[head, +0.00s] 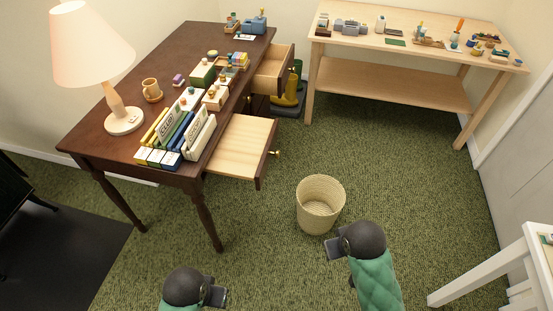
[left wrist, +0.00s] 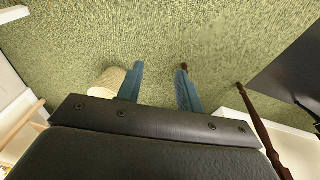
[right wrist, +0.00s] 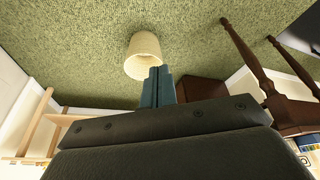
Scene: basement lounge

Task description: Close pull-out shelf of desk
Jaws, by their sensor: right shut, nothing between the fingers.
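The dark brown desk (head: 105,116) stands at the left in the head view. Its pale wooden pull-out shelf (head: 240,143) sticks out to the right from the near part, with a dark front and a brass knob (head: 277,154). My left gripper (head: 218,296) is at the bottom of the head view, apart from the desk; its fingers are spread and empty in the left wrist view (left wrist: 160,80). My right gripper (head: 334,249) is just in front of the basket, right of and nearer than the shelf; its fingers are together and empty in the right wrist view (right wrist: 158,75).
A drawer (head: 273,70) farther back on the desk is also out. A woven basket (head: 320,204) stands on the carpet right of the shelf. A lamp (head: 124,119), books (head: 180,135) and small items stand on the desk. A light workbench (head: 400,92) is behind; a white table (head: 500,262) is at right.

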